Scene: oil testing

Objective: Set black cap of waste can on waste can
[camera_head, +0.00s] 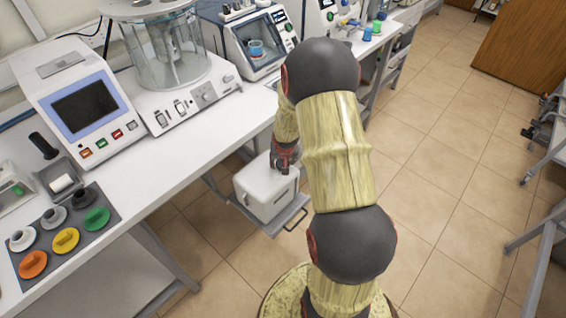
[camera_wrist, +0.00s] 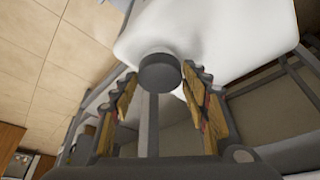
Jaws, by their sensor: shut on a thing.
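The waste can is a white box-shaped can (camera_head: 265,192) low beside the bench. Its white body also fills the upper part of the wrist view (camera_wrist: 225,28). The black cap (camera_wrist: 160,72) is a dark round disc between my fingertips, seen against the can's white surface. My gripper (camera_wrist: 161,82) is shut on the cap, with one finger on each side. In the head view my gripper (camera_head: 284,158) is at the top of the can, and the cap cannot be made out there. I cannot tell whether the cap touches the can's opening.
The can stands on a grey platform with a handle (camera_head: 295,216). The white bench (camera_head: 165,160) is to its left, with testing machines and a mat of coloured caps (camera_head: 66,240). Tiled floor (camera_head: 440,130) is open to the right. A metal frame (camera_head: 545,190) stands at the right edge.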

